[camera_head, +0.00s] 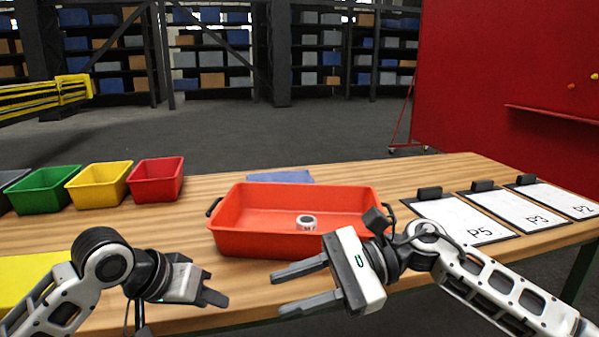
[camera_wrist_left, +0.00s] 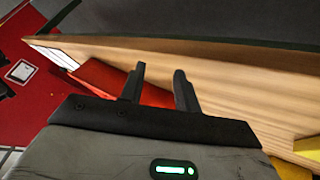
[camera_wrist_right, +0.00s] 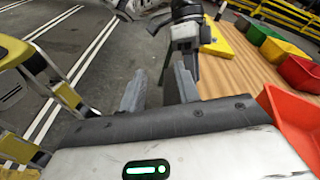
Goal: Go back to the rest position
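My left gripper (camera_head: 212,288) is over the front edge of the wooden table, left of the orange-red tray. In the left wrist view its two fingers (camera_wrist_left: 160,88) stand apart with nothing between them. My right gripper (camera_head: 290,287) is in front of the orange-red tray (camera_head: 232,240), its fingers pointing left. In the right wrist view its fingers (camera_wrist_right: 158,85) are parted and empty. A small white ring-shaped part (camera_head: 306,222) with dark marks lies in the tray.
Green (camera_head: 45,190), yellow (camera_head: 98,185) and red (camera_head: 156,181) bins stand at the table's back left. A yellow mat (camera_head: 25,278) lies front left. Boards marked P5 (camera_head: 465,222), P3 (camera_head: 520,214) and P2 (camera_head: 570,203) lie at the right. A blue sheet (camera_head: 280,177) lies behind the tray.

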